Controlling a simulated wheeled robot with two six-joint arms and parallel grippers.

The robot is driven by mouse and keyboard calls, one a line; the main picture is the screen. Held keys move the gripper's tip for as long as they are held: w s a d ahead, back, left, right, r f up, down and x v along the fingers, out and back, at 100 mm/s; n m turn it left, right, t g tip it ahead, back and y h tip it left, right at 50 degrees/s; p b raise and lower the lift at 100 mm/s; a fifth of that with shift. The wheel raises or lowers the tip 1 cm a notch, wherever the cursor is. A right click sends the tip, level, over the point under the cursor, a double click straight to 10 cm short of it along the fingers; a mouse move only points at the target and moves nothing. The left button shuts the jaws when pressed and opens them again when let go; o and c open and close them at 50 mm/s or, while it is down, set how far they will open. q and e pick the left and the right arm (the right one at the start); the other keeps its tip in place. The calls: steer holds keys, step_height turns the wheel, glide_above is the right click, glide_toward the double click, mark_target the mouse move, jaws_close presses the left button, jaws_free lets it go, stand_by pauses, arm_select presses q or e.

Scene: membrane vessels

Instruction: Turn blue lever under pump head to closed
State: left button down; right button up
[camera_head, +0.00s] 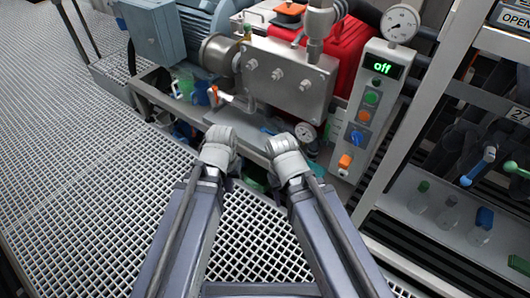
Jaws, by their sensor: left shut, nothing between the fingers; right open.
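The steel pump head (288,78) is a bolted block at the upper middle in the head view. Under it are small pipes and fittings, including an orange-and-white one (226,97). A blue part (201,93) shows left of these fittings. A small blue spot (266,131) shows below the pump head. I cannot tell which is the blue lever, or its position. My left gripper (222,150) is shut and empty, below and left of the pump head. The wrists mostly hide the fingertips.
A control box (368,110) reading "off" stands right of the pump, with a gauge (400,23) above. A blue motor (155,32) is at left. The rack at right holds bottles and a separate blue-handled lever (477,166). White grating (75,165) is clear at left.

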arm_select(q)
steer(key=w+a+f+n+t+b, duration=0.1)
steer(key=w+a+f+n+b, duration=0.15)
steer(key=f+b, duration=0.95)
steer(key=n+t+h+b, duration=0.6)
steer(key=n+t+b, duration=0.1)
steer(key=n, duration=2.1)
glide_toward(272, 134)
steer(key=a+f, duration=0.3)
steer(key=f, duration=0.2)
steer(key=b+x, duration=0.6)
steer(key=x, duration=0.3)
steer(key=shift+d+f, duration=0.2)
steer(key=shift+f, duration=0.2)
steer(key=shift+w+d, duration=0.2)
steer(key=shift+w, duration=0.05)
step_height(272, 134, up, 4)
steer(key=p, duration=0.4)
steer(key=shift+s+a, duration=0.1)
steer(key=shift+s, duration=0.05)
